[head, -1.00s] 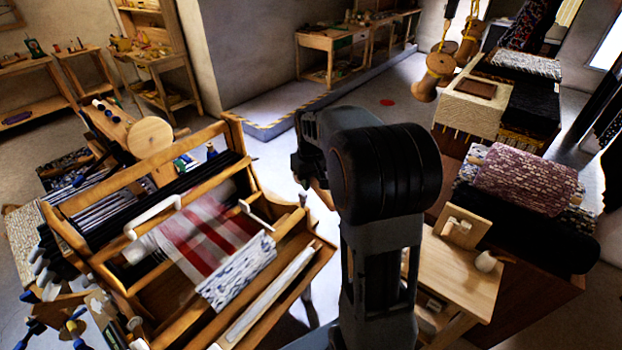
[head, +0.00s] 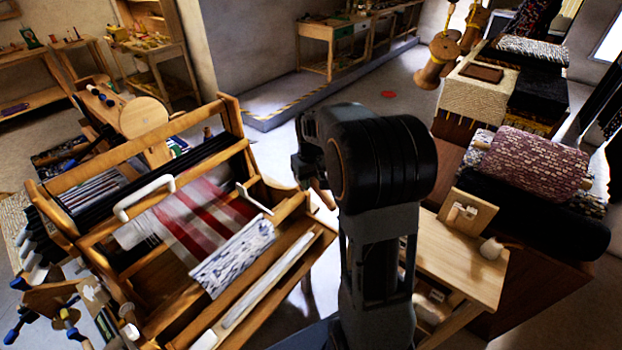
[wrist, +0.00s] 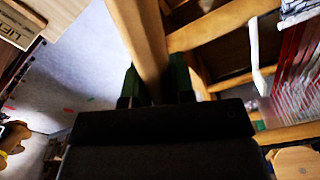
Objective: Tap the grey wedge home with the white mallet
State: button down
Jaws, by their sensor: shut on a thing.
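My gripper (wrist: 157,90) is shut around a tapered wooden bar (wrist: 140,35), which runs up out of the wrist view. The bar looks like a handle, but no mallet head shows on it. In the head view my gripper (head: 303,172) hangs between the loom and a small bench, partly hidden by my arm, with a short bit of wood below it. On that bench (head: 455,262) at the right stands an upright wooden block (head: 468,214) with a small pale piece in it; I cannot tell if this is the grey wedge.
A wooden loom (head: 110,150) with red and white cloth (head: 205,215) fills the left. A dark rolled bolt (head: 540,215) and patterned rolls lie on a chest behind the bench. Wooden spools (head: 437,62) hang at the upper right. The grey floor beyond my arm is open.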

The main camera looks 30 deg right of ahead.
notch_tip(320, 180, up, 6)
jog(key=p, duration=0.4)
jog(key=shift+p, duration=0.4)
jog(key=shift+r, duration=0.1)
dwell(0.5)
notch_tip(320, 180, down, 7)
jog(key=b, duration=0.4)
jog(key=shift+b, duration=0.3)
notch_tip(320, 180, up, 6)
jog(key=p, duration=0.4)
jog(key=shift+p, duration=0.3)
dwell(0.4)
